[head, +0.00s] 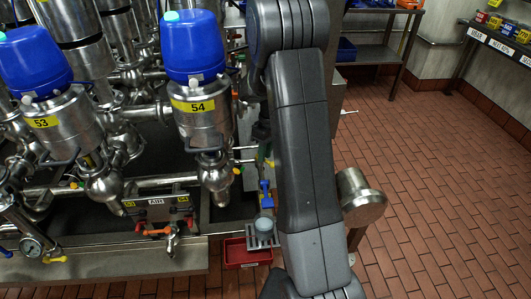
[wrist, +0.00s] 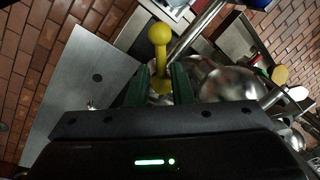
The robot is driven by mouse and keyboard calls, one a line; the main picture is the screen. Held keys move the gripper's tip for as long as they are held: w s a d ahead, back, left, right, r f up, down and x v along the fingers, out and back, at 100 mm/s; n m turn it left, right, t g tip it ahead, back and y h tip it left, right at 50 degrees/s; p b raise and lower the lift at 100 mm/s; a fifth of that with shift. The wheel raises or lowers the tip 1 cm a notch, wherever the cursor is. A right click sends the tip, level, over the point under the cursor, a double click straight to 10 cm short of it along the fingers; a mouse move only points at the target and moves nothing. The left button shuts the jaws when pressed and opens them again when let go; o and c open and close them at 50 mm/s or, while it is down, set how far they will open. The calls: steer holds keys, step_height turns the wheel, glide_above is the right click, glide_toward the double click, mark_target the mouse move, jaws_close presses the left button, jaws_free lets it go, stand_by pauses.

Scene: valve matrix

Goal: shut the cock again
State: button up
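In the wrist view a yellow cock handle (wrist: 160,50) with a round knob at its end lies between my gripper's two dark green fingers. The handle's base and the cock's body are hidden behind the fingers and palm. In the head view my own arm covers most of this spot, so the held handle cannot be made out there.
Steel valves with blue heads, labelled 53 (head: 41,122) and 54 (head: 193,105), stand at left. A blue lever (head: 265,193) and a red bin (head: 247,252) are left of my arm. A steel panel (wrist: 90,90) lies left of the handle. The tiled floor (head: 450,190) at right is clear.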

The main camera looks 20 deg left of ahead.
steer(key=shift+o, duration=1)
step_height(320, 180, up, 10)
steer(key=shift+p, duration=0.4)
